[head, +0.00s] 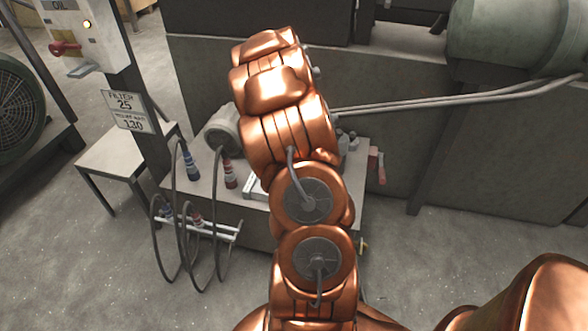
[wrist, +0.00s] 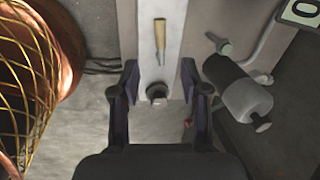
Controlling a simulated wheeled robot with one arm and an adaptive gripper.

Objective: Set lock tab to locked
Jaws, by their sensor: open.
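My gripper (wrist: 158,90) is open in the wrist view, with its two dark fingers apart and nothing held between them. A tan, tab-like bar (wrist: 160,38) lies on a pale strip beyond the fingertips; I cannot tell for certain that it is the lock tab. A small dark round knob (wrist: 156,91) shows in the gap between the fingers, apart from both. In the head view my copper arm hides the gripper and the middle of the bench. A red-handled lever (head: 378,166) shows at the bench's right end.
A dark-and-grey cylinder (wrist: 243,95) is right of the fingers. Gold mesh (wrist: 30,65) fills the wrist view's left edge. The low bench (head: 205,188) carries hose connectors (head: 190,163). A panel with a red handle (head: 65,48) stands left. Floor at front left is clear.

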